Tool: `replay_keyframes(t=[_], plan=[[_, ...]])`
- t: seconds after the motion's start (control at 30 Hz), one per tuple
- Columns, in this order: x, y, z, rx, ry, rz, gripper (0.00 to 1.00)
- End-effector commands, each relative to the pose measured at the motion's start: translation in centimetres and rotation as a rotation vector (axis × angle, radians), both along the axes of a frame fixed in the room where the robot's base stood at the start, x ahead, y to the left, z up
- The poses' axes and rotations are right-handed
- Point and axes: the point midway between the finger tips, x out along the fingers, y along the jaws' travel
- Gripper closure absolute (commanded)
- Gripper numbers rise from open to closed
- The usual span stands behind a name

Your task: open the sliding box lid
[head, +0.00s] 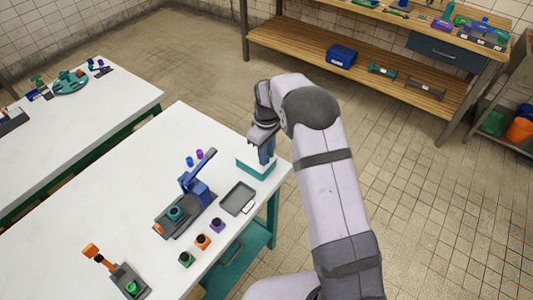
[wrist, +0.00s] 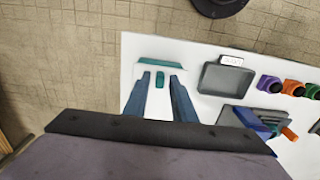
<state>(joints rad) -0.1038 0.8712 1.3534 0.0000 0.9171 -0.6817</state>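The sliding box (head: 257,173) sits near the right corner of the white table, with teal sides and a pale top. In the wrist view a teal edge strip (wrist: 160,63) of the box shows beyond my fingertips. A small teal grip piece (wrist: 160,80) on the pale lid lies between my fingers. My gripper (wrist: 160,77) is open, pointing down, with a blue finger on each side of the grip piece and a visible gap to both. In the head view my gripper (head: 266,158) is over the box and hides part of its top. Whether the fingertips touch the lid I cannot tell.
A dark grey tray (head: 238,198) with a white label stands beside the box. A blue lever press (head: 196,188) and several small coloured jars (head: 203,241) are farther along the white table (head: 120,190). Open floor lies beyond the table's edge behind the box.

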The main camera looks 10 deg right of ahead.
Motion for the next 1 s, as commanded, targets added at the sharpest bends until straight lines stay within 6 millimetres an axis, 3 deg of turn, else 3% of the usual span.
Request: replay_keyframes(t=[0.03,0.1,0.37,1.0], plan=[[0.0,0.0,0.0,0.000,0.000,0.000,0.89],[0.0,0.0,0.0,0.000,0.000,0.000,1.00],[0.3,0.3,0.0,0.001,0.001,0.001,1.00],[5.7,5.2,0.1,-0.001,-0.005,0.001,1.00]])
